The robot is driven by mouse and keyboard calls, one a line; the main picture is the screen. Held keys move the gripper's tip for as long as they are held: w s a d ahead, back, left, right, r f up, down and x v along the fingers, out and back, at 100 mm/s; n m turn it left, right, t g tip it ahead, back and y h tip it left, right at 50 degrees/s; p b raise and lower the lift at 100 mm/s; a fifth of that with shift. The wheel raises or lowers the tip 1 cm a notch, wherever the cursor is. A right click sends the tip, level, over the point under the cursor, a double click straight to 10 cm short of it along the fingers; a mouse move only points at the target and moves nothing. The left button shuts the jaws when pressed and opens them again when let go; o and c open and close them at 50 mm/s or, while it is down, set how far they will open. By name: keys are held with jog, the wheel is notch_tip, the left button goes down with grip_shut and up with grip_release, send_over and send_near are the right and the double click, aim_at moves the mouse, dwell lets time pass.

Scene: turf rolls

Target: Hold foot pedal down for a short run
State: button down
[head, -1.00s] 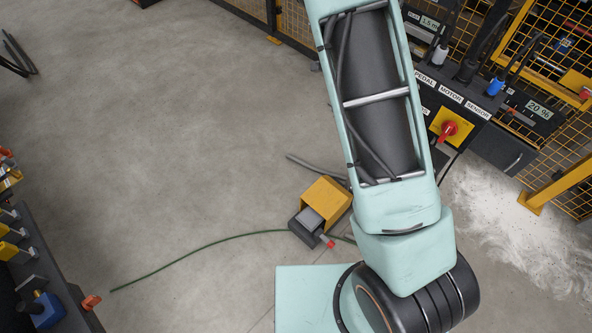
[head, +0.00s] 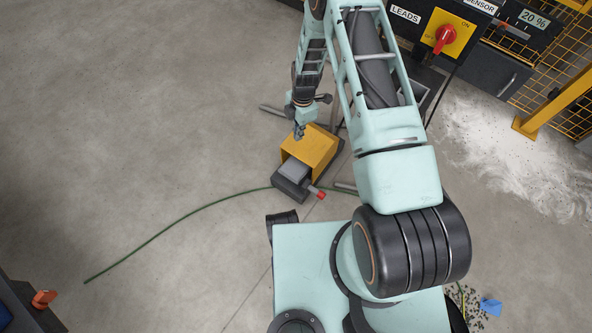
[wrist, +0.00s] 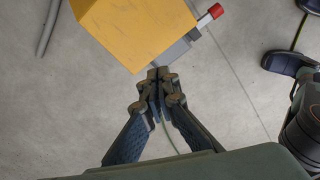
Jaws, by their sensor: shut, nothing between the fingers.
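The foot pedal has a yellow hood (head: 311,147) and a grey tread (head: 293,171) on a dark base, and stands on the floor in front of my base. A red-tipped peg (head: 320,195) sticks out at its near right side. I cannot tell whether the fingertips touch the hood.
A green cable (head: 190,212) runs left across the floor from the pedal. A control panel with a red rotary switch (head: 445,38) stands at the upper right. White powder (head: 487,130) covers the floor on the right. The floor to the left is mostly clear.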

aim_at(292, 171)
jog(key=shift+s+a+f+n+g+b, duration=0.15)
jog(key=shift+s+f+n+b, duration=0.15)
jog(key=shift+f+n, duration=0.5)
jog(key=shift+s+a+f+n+g+b, duration=0.1)
jog(key=shift+s+a+f+n+b, duration=0.2)
jog(key=shift+f+n, duration=0.5)
jog(key=shift+s+a+f+n+g+b, duration=0.15)
jog(key=shift+s+f+n, duration=0.25)
jog(key=shift+f+n, duration=0.4)
jog(key=shift+d, duration=0.1)
jog(key=f+b, duration=0.1)
jog(key=f, duration=0.3)
jog(key=s+a+f+b, duration=0.1)
jog(key=f+b, duration=0.1)
jog(key=f, duration=0.3)
jog(key=f+b, duration=0.1)
jog(key=f, duration=0.4)
jog(key=shift+s+a, duration=0.2)
jog(key=shift+s, duration=0.15)
